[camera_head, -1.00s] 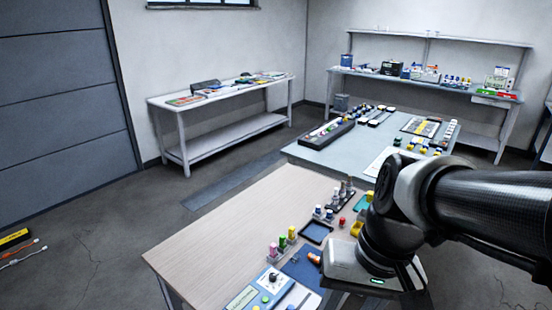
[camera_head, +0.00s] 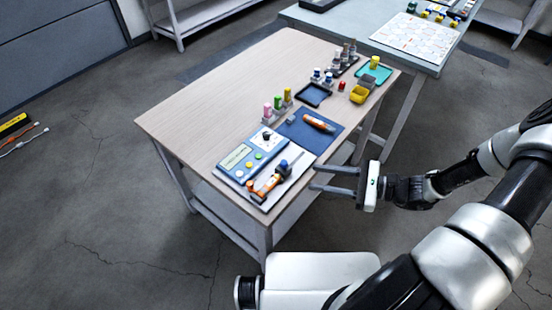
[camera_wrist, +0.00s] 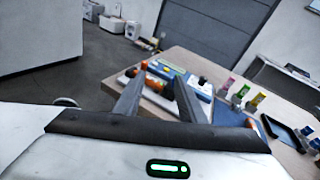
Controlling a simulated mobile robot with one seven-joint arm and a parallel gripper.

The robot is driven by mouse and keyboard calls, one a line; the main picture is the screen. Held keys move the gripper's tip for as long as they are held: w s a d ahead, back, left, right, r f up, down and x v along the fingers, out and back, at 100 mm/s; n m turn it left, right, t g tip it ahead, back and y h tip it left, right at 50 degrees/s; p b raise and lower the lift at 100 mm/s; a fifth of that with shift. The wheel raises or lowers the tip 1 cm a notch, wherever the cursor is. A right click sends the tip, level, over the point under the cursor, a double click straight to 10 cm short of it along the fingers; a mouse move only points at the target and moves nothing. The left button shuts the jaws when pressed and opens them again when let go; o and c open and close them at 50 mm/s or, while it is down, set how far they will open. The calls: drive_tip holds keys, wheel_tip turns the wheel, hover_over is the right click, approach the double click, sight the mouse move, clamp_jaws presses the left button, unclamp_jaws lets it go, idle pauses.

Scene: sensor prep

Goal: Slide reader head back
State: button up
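The reader device (camera_head: 245,160) is a blue panel with a screen, colored buttons and a black knob, at the near corner of the wooden table. In front of it, on a pale base (camera_head: 290,184), lies what looks like the reader head, an orange and black part with a blue knob (camera_head: 283,168). My gripper (camera_head: 312,177) is open and empty, just right of that base near the table edge, its fingers pointing toward it. In the wrist view the fingers (camera_wrist: 160,80) are apart, with the orange part (camera_wrist: 152,82) partly hidden behind them.
An orange-handled tool (camera_head: 319,124) lies on a blue mat (camera_head: 297,134). The table's left half is clear. A second table (camera_head: 350,22) is behind.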

wheel_tip(320, 180, down, 5)
drive_tip(key=w+d+m+t, duration=0.1)
drive_tip(key=w+m+t, duration=0.1)
drive_tip(key=m+t, duration=0.2)
hover_over(273, 168)
drive_tip(key=shift+s, duration=0.1)
clamp_jaws()
